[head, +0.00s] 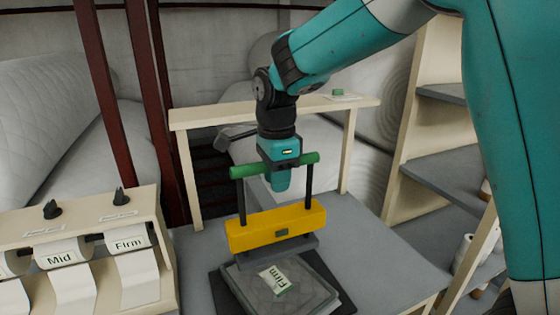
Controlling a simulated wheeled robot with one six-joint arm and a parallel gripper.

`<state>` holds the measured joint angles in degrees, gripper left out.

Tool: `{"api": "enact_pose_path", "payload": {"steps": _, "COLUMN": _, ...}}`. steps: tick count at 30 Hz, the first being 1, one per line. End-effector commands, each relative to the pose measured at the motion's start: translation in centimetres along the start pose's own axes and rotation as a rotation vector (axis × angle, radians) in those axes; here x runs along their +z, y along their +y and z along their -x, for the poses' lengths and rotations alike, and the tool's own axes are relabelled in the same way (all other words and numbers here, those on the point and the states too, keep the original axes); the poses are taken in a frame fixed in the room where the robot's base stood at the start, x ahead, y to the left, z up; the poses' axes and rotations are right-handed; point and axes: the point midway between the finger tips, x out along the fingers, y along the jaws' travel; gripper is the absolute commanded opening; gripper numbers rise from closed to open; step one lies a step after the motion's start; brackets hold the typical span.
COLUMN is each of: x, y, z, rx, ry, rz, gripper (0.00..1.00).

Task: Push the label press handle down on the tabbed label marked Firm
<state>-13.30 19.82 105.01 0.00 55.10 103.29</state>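The label press stands on the grey table, with a green handle bar (246,171) across two dark posts. Its yellow crosspiece (300,220) and the dark grey plate (302,246) under it sit above a quilted grey pad (312,290). A white label (273,279) marked Firm, with a green end, lies on the pad just in front of the plate. My gripper (281,182) points down at the middle of the green bar and hides that part of it. I cannot tell whether its fingers close around the bar or only touch it.
A cream dispenser (80,212) at left holds label rolls marked Mid and Firm (131,243). A cream frame (215,116) stands behind the press, with a small green item (338,92) on top. Shelves (455,175) stand at right. Bare table (385,250) lies right of the press.

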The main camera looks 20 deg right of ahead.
Motion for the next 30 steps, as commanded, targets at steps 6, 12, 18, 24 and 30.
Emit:
{"api": "enact_pose_path", "payload": {"steps": 6, "x": 0.0, "y": 0.1, "z": -1.6, "rx": 0.003, "ry": 0.001, "rz": 0.0, "gripper": 0.28}}
{"api": "enact_pose_path", "payload": {"steps": 12, "x": 0.0, "y": 0.1, "z": -2.8, "rx": 0.002, "ry": 0.001, "rz": 0.0, "gripper": 0.28}}
{"api": "enact_pose_path", "payload": {"steps": 18, "x": 0.0, "y": 0.1, "z": -4.0, "rx": 0.003, "ry": 0.001, "rz": 0.0, "gripper": 0.28}}
{"api": "enact_pose_path", "payload": {"steps": 24, "x": 0.0, "y": 0.1, "z": -5.3, "rx": 0.003, "ry": 0.001, "rz": 0.0, "gripper": 0.28}}
{"api": "enact_pose_path", "payload": {"steps": 30, "x": 0.0, "y": 0.1, "z": -6.4, "rx": 0.004, "ry": 0.001, "rz": 0.0, "gripper": 0.28}}
